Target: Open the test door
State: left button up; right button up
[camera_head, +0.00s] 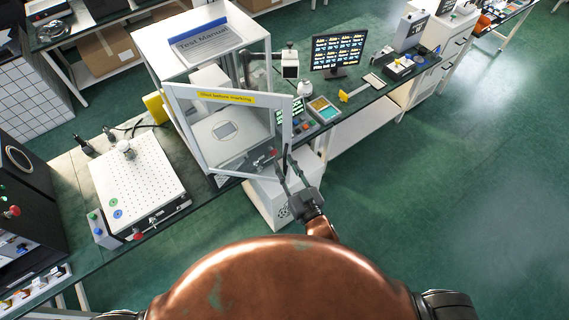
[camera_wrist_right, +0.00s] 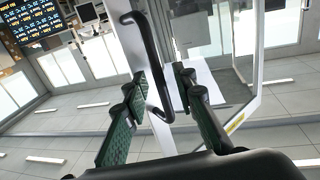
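The test door (camera_head: 228,97) is a white-framed clear panel with a yellow label on its top rail. It stands ajar from the white test cabinet (camera_head: 150,42), swung out at its right side. In the right wrist view, its black bent handle (camera_wrist_right: 151,62) runs between the fingers of my right gripper (camera_wrist_right: 160,72). The fingers are apart, with a gap visible around the handle, which looks closer to the left finger. My right gripper (camera_head: 287,163) also shows in the head view, at the door's lower right edge. My left gripper is not in view.
Left of the cabinet, a perforated white plate (camera_head: 135,175) sits on the bench. Right of it are a button panel (camera_head: 323,109) and a monitor (camera_head: 338,52). A white unit (camera_head: 268,205) stands below the door. Green floor (camera_head: 430,200) is clear at right.

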jog(key=v, duration=1.1)
jog(key=shift+s, duration=0.25)
jog(key=shift+d, duration=0.15)
jog(key=s+d+f+g+h+b, duration=0.1)
jog(key=d+f+g+b, duration=0.15)
jog(key=f, duration=1.45)
jog(key=s+d+f+g+h+b, duration=0.1)
jog(key=s+d+f+g+b, duration=0.15)
jog(key=f, duration=1.35)
jog(key=s+d+f+g+h+b, duration=0.1)
jog(key=d+f+g+b, duration=0.15)
jog(key=f, duration=1.45)
jog(key=s+d+f+m+g+h+b, duration=0.1)
jog(key=s+d+f+g+b, duration=0.1)
jog(key=s+d+f, duration=0.55)
jog(key=s+d+f+g+h+b, duration=0.1)
jog(key=s+d+f+g+b, duration=0.3)
jog(key=f, duration=0.7)
jog(key=s+d+f+m+t+h+b, duration=0.1)
jog(key=s+d+f, duration=0.2)
jog(key=s+f, duration=0.5)
jog(key=s+d+f+g+b, duration=0.2)
jog(key=s+f, duration=0.5)
jog(key=s, duration=0.4)
jog(key=shift+s+d+f+m+g+h, duration=0.35)
jog(key=shift+d+g, duration=0.3)
jog(key=shift+d, duration=0.5)
